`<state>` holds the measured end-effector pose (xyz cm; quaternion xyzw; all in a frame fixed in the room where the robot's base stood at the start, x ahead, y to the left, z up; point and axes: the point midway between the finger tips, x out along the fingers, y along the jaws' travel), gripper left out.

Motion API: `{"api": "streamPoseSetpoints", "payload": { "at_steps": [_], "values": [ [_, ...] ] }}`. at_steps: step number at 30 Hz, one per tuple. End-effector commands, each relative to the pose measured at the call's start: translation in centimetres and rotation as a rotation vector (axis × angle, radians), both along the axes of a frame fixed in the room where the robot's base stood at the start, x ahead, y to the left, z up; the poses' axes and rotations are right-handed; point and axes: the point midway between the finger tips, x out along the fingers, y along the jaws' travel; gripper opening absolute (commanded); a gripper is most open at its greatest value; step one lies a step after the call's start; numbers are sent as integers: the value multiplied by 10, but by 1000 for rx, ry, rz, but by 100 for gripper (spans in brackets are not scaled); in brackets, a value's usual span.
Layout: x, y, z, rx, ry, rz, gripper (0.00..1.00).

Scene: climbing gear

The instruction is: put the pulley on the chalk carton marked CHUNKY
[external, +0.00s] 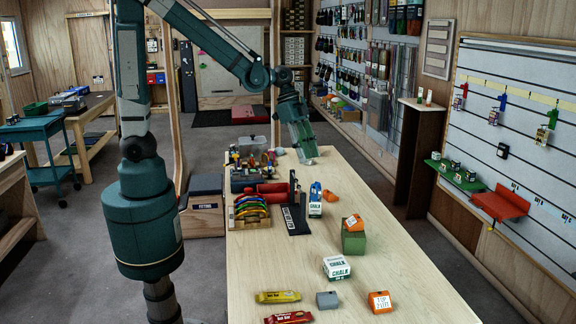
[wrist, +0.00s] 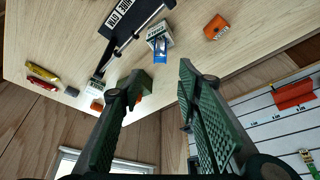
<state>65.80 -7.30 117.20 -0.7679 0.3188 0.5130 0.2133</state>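My gripper (external: 308,160) is above the far part of the table. In the wrist view its fingers (wrist: 163,75) are spread apart with nothing between them. Two white chalk cartons stand on the table, a small one (external: 315,210) in the middle and a larger one (external: 338,268) nearer the camera; I cannot read which is CHUNKY. A blue piece (external: 315,190) sits on the small carton, also in the wrist view (wrist: 160,44). An orange piece (external: 330,196) lies on bare wood beside that carton (wrist: 215,28). I cannot tell which piece is the pulley.
A green block (external: 353,243) with an orange piece (external: 354,223) on top stands right of the cartons. A black stand (external: 294,217) and rack of colourful gear (external: 250,211) are left. A grey block (external: 327,300), an orange box (external: 380,302) and wrapped bars (external: 278,296) lie nearer.

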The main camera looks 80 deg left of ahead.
Motion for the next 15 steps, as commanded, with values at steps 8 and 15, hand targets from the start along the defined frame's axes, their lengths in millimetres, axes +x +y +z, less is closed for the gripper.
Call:
{"api": "streamPoseSetpoints", "payload": {
  "at_steps": [8,15],
  "values": [
    [-1,0,0,0,0,1,33],
    [-10,3,10,3,-6,37,33]
  ]
}}
